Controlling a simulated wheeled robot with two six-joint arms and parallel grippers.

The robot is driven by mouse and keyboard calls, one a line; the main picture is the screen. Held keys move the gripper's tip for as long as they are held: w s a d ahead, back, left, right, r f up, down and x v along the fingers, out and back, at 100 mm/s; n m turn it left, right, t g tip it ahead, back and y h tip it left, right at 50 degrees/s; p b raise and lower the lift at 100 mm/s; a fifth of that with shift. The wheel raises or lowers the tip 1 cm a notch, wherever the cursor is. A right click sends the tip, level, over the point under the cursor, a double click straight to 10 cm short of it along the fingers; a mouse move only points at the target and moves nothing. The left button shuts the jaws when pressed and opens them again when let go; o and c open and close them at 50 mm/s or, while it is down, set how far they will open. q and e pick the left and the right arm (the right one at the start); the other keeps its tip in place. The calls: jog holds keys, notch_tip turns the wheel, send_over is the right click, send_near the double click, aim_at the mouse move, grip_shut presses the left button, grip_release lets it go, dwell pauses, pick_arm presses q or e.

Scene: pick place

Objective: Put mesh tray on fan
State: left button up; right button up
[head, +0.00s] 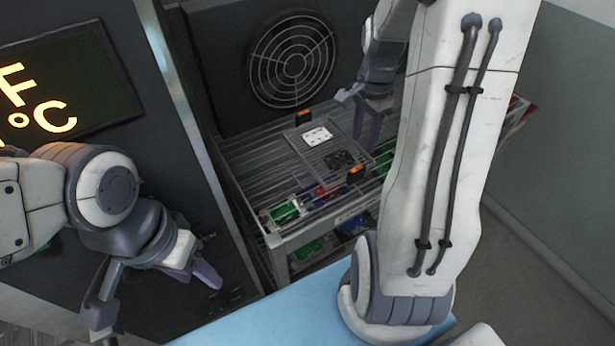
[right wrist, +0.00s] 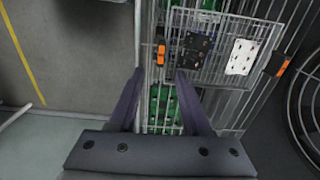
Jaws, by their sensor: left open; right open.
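The mesh tray (head: 318,153) is a flat wire tray with an orange tab at each end, lying on the slatted rack. A white plate (head: 316,136) and a black plate (head: 340,160) lie on it. The round fan (head: 293,64) with its ringed grille is upright on the dark wall behind the rack. My right gripper (head: 356,118) is open and empty above the tray's right side. In the right wrist view the tray (right wrist: 221,45) lies beyond the open fingers (right wrist: 158,75), its near orange tab (right wrist: 161,54) between their lines. My left gripper (head: 152,288) is open and empty, away at lower left.
The slatted rack (head: 249,165) has green and red items (head: 286,210) along its front and on a lower level. A dark panel with a temperature display (head: 62,92) stands at left. A blue surface (head: 260,318) is at the bottom, and grey floor at right is clear.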

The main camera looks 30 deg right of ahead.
jog(key=s+a+r+n, duration=0.1)
jog(key=a+r+n, duration=0.2)
jog(key=a+n, duration=1.05)
jog(key=s+a+r+n+y, duration=0.1)
jog(key=s+a+n, duration=1)
jog(key=s+a, duration=0.4)
jog(key=shift+s+a, duration=0.2)
jog(key=shift+a, duration=1)
